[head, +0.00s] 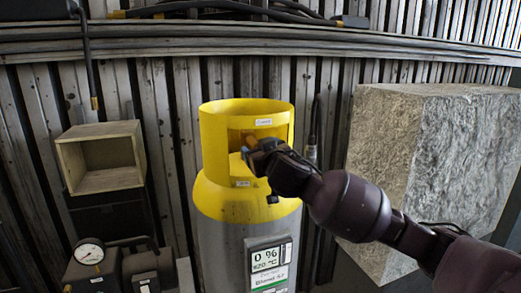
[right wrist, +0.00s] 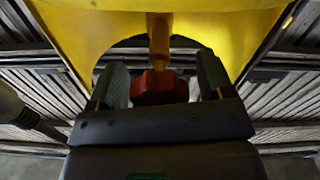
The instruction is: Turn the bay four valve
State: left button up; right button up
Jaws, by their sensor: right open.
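A gas cylinder with a yellow top collar (head: 217,140) and a grey body stands upright in the middle of the head view. My right gripper (head: 254,155) reaches in from the right to the opening in the front of the collar. In the right wrist view a red valve knob (right wrist: 155,88) on an orange-brown stem (right wrist: 159,40) sits between the two open fingers of my right gripper (right wrist: 163,75). I cannot tell whether either finger touches the knob. In the head view the arm hides the knob. My left gripper is not in view.
An open wooden box (head: 103,180) stands to the left, with a pressure gauge (head: 90,252) on dark equipment below it. A large rough stone-like block (head: 440,150) stands to the right, behind my arm. Ribbed wall panels and pipes run behind the cylinder.

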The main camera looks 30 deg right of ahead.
jog(key=c, duration=0.9)
jog(key=n, duration=0.5)
jog(key=shift+n, duration=0.3)
jog(key=n, duration=0.5)
jog(key=shift+n, duration=0.3)
jog(key=n, duration=0.5)
jog(key=shift+f, duration=0.1)
jog(key=n, duration=0.5)
jog(key=shift+a, duration=0.1)
jog(key=shift+f, duration=0.1)
